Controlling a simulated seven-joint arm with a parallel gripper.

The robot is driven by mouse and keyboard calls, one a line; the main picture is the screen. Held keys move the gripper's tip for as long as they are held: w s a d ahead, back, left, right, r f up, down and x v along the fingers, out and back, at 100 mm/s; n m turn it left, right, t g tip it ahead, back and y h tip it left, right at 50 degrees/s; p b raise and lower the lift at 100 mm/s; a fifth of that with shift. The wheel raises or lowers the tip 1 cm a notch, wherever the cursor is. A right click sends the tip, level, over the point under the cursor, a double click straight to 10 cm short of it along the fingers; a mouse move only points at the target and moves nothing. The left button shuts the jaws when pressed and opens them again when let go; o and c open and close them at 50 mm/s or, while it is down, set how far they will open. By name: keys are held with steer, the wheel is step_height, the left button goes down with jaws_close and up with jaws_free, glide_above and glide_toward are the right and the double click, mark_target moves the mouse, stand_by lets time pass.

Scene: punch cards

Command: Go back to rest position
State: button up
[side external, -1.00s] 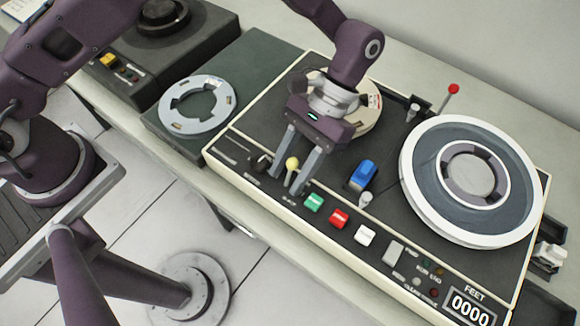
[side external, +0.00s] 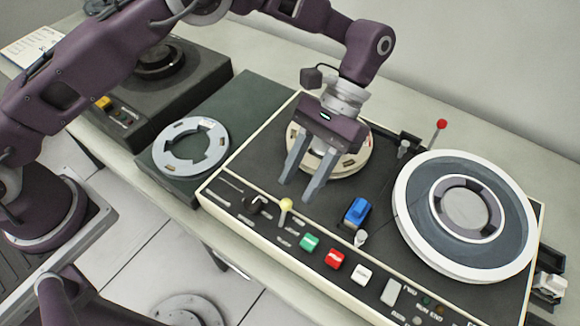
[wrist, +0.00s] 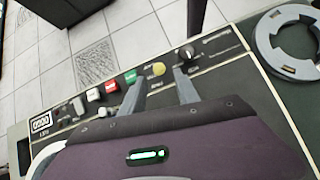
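My gripper (side external: 305,180) is open and empty, raised above the tape deck (side external: 265,150), with its two grey fingers pointing down toward the front controls. A small lever with a yellow knob (side external: 285,204) stands on the deck, just in front of the fingers and apart from them. In the wrist view my gripper (wrist: 160,97) shows both fingers apart with nothing between them, and the yellow knob (wrist: 158,69) lies beyond them. My palm hides part of the deck there.
A large reel (side external: 466,213) sits on the deck's right, near a red-tipped lever (side external: 441,125). A smaller cream reel (side external: 345,158) is partly behind my gripper. A blue switch (side external: 356,212) and coloured buttons (side external: 333,259) line the front. A grey ring (side external: 190,147) lies at left.

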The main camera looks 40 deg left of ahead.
steer(key=a+r+n+t+h, duration=0.1)
steer(key=a+r+t, duration=0.2)
steer(key=a+r, duration=0.35)
steer(key=a+r+t+h, duration=0.1)
steer(key=a+r+t, duration=0.25)
steer(key=r, duration=0.65)
steer(key=s+a+r+n+t+y, duration=0.1)
steer(key=s+a+r+t, duration=0.1)
steer(key=s+a+t, duration=0.5)
steer(key=s+a, duration=0.6)
steer(key=s, duration=0.2)
steer(key=shift+a+r, duration=0.2)
steer(key=shift+r, duration=0.15)
